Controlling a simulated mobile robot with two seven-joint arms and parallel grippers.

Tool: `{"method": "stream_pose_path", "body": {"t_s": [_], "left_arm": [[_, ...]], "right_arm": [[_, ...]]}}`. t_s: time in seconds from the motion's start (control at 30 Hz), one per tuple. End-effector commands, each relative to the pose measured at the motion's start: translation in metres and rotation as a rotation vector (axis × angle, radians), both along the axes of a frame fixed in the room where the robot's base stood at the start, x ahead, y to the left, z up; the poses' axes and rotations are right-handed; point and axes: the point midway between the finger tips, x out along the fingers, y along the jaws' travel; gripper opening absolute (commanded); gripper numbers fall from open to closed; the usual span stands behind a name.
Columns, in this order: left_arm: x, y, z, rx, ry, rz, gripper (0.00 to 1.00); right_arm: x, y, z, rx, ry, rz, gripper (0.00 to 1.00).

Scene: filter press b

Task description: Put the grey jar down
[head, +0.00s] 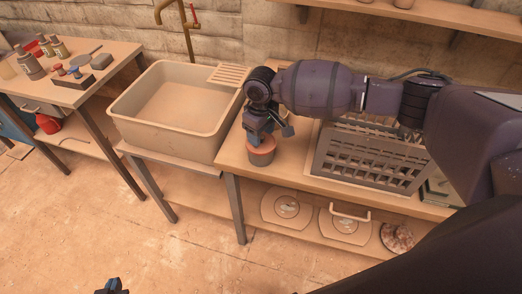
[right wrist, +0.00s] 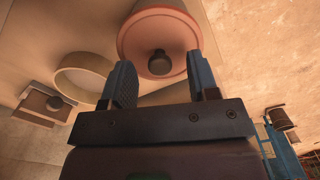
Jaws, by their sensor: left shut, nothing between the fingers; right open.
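A small jar (head: 260,171) with a reddish lid stands upright on the counter, between the sink and the crate. Its body looks brownish in this warm light, so I cannot confirm that it is grey. The reddish lid with its dark knob (right wrist: 158,62) fills the upper middle of the right wrist view. My right gripper (head: 266,139) is just above the lid in the head view. Its fingers (right wrist: 160,83) are apart, with nothing held between them. My left gripper (head: 113,287) is low at the bottom edge of the head view, shut and empty, far from the jar.
A beige sink (head: 165,117) stands left of the jar. A grey slatted crate (head: 370,158) stands to its right, partly behind my right arm. Round-patterned plates (head: 287,208) lie on the lower shelf. A table (head: 98,83) with bottles is at far left. The front floor is clear.

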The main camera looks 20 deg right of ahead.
Motion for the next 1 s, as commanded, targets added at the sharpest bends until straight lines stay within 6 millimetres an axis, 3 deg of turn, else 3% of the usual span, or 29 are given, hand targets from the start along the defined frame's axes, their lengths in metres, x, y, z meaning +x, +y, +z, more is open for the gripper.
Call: {"method": "stream_pose_path", "body": {"t_s": [0.13,0.37,0.73,1.0], "left_arm": [[-0.0002,0.0001,-0.0006,0.000,0.001,0.000,0.00],[-0.0004,0.0001,-0.0008,0.000,0.001,0.000,0.00],[-0.0006,0.0001,-0.0010,0.000,0.002,0.000,0.00],[-0.0011,0.0002,-0.0013,0.000,0.003,0.000,0.00]], "right_arm": [[0.0001,-0.0003,-0.0106,-0.001,0.001,0.000,0.54],[-0.0001,-0.0003,-0.0118,-0.001,-0.001,0.001,0.54],[0.0000,-0.0002,-0.0115,-0.001,-0.001,0.000,0.00],[0.0002,-0.0001,-0.0111,0.000,-0.001,0.000,0.00]]}}
